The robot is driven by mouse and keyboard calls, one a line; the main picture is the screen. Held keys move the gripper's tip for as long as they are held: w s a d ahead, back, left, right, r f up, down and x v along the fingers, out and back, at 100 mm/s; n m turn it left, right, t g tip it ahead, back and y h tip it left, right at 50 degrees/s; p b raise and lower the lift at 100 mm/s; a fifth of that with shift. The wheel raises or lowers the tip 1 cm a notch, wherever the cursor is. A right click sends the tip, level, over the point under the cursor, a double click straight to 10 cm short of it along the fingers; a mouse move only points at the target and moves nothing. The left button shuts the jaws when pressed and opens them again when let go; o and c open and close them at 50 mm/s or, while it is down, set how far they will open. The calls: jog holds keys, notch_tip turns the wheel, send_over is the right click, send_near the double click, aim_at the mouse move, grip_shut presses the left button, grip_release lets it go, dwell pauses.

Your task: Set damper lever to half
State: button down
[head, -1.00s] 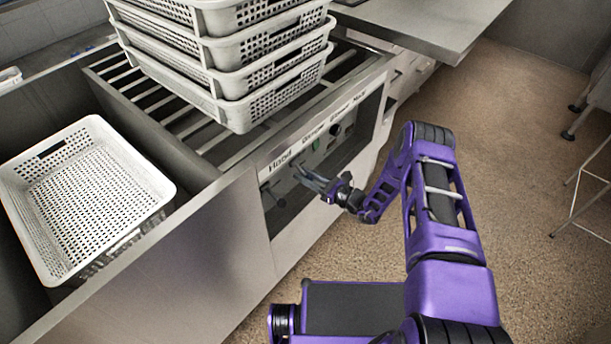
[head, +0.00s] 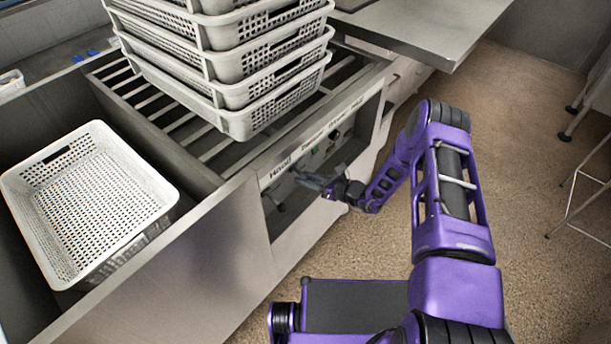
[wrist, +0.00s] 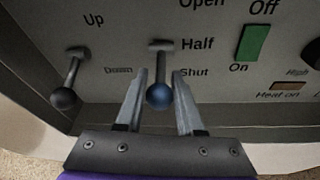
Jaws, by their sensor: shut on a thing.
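The damper lever (wrist: 160,96) has a blue ball knob and a short stem in the wrist view. Its mount on the panel is beside the printed word Half, between Open above and Shut below. The knob hangs lower in the picture, about level with or below Shut; its exact setting is hard to judge from this angle. My gripper (wrist: 159,88) has one finger on each side of the knob and is shut on it. In the head view my gripper (head: 312,181) is at the control panel, and the lever is too small to make out.
A hood lever (wrist: 64,97) with a black knob is left of the damper lever, marked Up and Down. A green switch (wrist: 254,42) is to the right. A stack of perforated baskets (head: 240,120) stands above the panel; another basket (head: 150,215) is at left.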

jog(key=shift+d+r+g+h+p, duration=0.1)
jog(key=shift+r+g+h+p, duration=0.55)
jog(key=shift+g+h+p, duration=0.35)
jog(key=c, duration=0.6)
grip_release()
jog(key=shift+o, duration=0.2)
jog(key=p+v, duration=0.1)
jog(key=v, duration=1.6)
jog(key=shift+s+r, duration=0.15)
jog(key=shift+s, duration=0.3)
